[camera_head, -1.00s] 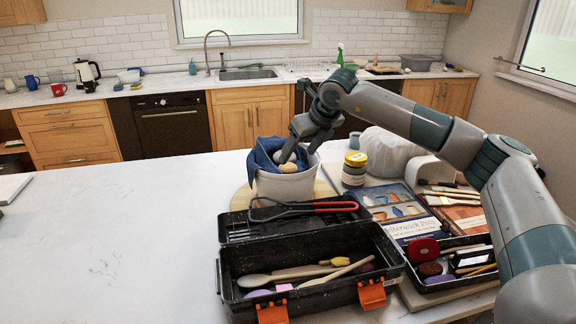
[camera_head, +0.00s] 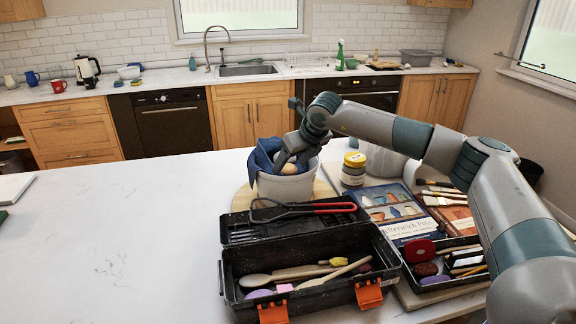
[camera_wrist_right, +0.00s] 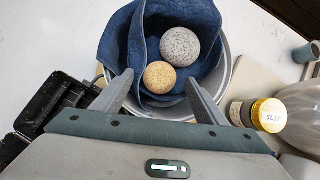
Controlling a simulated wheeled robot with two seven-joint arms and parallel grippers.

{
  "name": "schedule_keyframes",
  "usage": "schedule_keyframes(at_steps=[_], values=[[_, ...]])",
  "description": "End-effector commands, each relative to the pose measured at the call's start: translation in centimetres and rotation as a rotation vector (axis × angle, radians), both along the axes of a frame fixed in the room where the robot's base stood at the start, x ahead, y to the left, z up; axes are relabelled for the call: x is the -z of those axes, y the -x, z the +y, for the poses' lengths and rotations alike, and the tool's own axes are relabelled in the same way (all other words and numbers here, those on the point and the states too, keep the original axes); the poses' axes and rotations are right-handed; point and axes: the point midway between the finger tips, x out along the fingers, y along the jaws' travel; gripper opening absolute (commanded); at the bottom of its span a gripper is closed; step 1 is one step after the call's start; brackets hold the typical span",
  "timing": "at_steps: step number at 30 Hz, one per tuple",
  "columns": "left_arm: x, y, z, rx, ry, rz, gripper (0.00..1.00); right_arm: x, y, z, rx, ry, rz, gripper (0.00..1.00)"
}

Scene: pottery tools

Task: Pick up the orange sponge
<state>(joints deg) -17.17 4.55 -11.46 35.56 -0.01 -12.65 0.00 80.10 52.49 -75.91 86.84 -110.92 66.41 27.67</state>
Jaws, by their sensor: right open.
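The orange sponge (camera_head: 290,169) is a small round speckled ball in a pale bucket (camera_head: 286,188) lined with a blue cloth (camera_head: 262,155). In the right wrist view the orange sponge (camera_wrist_right: 158,82) lies against a larger grey speckled ball (camera_wrist_right: 180,46) on the cloth (camera_wrist_right: 120,40). My right gripper (camera_head: 291,161) is open over the bucket, pointing down into it. In the right wrist view its fingers (camera_wrist_right: 160,86) stand on either side of the orange sponge with gaps. I see no contact. My left gripper is not in view.
An open black toolbox (camera_head: 310,247) with wooden tools stands in front of the bucket. A yellow-lidded jar (camera_head: 353,172) stands close to its right, with books (camera_head: 395,212) and brushes beyond. The left of the white table (camera_head: 110,235) is mostly clear.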

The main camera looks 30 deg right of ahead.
Motion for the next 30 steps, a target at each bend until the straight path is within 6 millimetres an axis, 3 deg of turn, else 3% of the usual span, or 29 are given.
schedule_keyframes(at_steps=[6, 19, 23, 30], values=[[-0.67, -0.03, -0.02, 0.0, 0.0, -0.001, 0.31, 1.13, -0.71, 0.03, 0.001, 0.001, -0.001, 0.66], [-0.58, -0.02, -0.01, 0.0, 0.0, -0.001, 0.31, 1.22, -0.67, 0.03, 0.001, 0.001, 0.001, 0.66], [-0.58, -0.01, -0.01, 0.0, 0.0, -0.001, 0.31, 1.23, -0.66, 0.02, 0.001, 0.001, 0.001, 0.39], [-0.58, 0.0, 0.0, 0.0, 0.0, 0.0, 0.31, 1.24, -0.66, -0.01, 0.001, 0.002, 0.001, 0.37]])
